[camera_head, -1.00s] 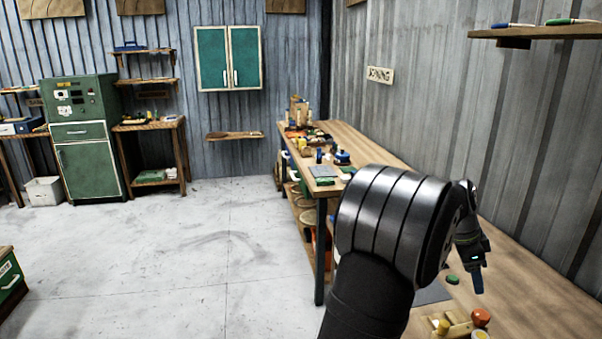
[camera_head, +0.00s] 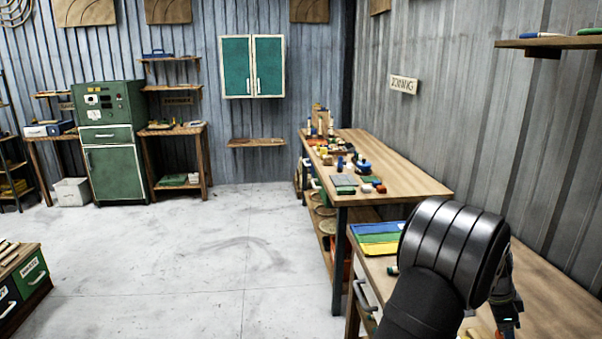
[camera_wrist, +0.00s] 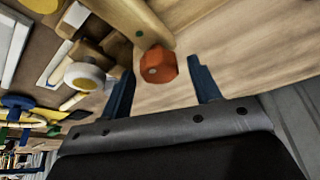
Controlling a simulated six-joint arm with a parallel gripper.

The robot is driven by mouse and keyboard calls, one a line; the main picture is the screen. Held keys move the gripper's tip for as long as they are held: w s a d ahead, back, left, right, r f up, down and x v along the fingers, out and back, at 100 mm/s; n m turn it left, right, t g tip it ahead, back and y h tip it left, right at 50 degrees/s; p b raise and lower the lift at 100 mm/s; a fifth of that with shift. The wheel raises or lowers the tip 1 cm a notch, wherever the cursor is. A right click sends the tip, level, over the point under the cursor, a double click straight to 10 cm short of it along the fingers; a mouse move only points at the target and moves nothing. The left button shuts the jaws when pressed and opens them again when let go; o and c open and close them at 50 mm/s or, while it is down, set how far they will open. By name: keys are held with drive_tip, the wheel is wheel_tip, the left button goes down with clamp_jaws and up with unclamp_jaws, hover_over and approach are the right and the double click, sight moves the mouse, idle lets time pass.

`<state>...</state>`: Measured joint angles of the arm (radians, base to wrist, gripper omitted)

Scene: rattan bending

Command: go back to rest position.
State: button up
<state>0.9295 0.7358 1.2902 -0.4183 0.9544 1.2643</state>
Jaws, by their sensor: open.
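My gripper (camera_wrist: 163,92) shows in the wrist view with its two blue fingers spread apart. It is open, and no object is held between the fingers. An orange knob-like piece (camera_wrist: 158,65) lies beyond the fingertips on the wooden bench, near a wooden block. In the head view my arm rises at the lower right. My gripper hangs at its far right side (camera_head: 506,328), over the near workbench (camera_head: 553,298), with its fingertips cut off by the frame's lower edge.
A farther workbench (camera_head: 400,172) holds several small tools and blocks. Blue, green and yellow sheets (camera_head: 378,239) lie left of my arm. A wall shelf (camera_head: 556,43) is at the upper right. The grey floor (camera_head: 200,240) at left is open. A green cabinet (camera_head: 113,150) stands behind.

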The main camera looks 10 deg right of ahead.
drive_tip(key=v, duration=1.8)
drive_tip(key=x, duration=1.7)
drive_tip(key=shift+s+d+f, duration=0.1)
drive_tip(key=shift+f, duration=0.2)
drive_tip(key=shift+d+f, duration=0.1)
drive_tip(key=shift+f, duration=0.1)
drive_tip(key=n+t, duration=0.1)
drive_tip(key=n, duration=0.3)
drive_tip(key=shift+s+t, duration=0.15)
drive_tip(key=shift+t, duration=0.25)
drive_tip(key=shift+s+r+n+t, duration=0.1)
drive_tip(key=shift+n+t, duration=0.6)
drive_tip(key=shift+n, duration=1.4)
drive_tip(key=shift+s+n+t+y, duration=0.15)
drive_tip(key=shift+n+t, duration=0.25)
drive_tip(key=shift+n, duration=0.75)
drive_tip(key=shift+w+n+t+y, duration=0.15)
drive_tip(key=shift+n+t, duration=0.25)
drive_tip(key=shift+n, duration=0.75)
drive_tip(key=shift+s+d+n+t+y, duration=0.1)
drive_tip(key=shift+n+t+y, duration=0.45)
drive_tip(key=shift+n, duration=1.45)
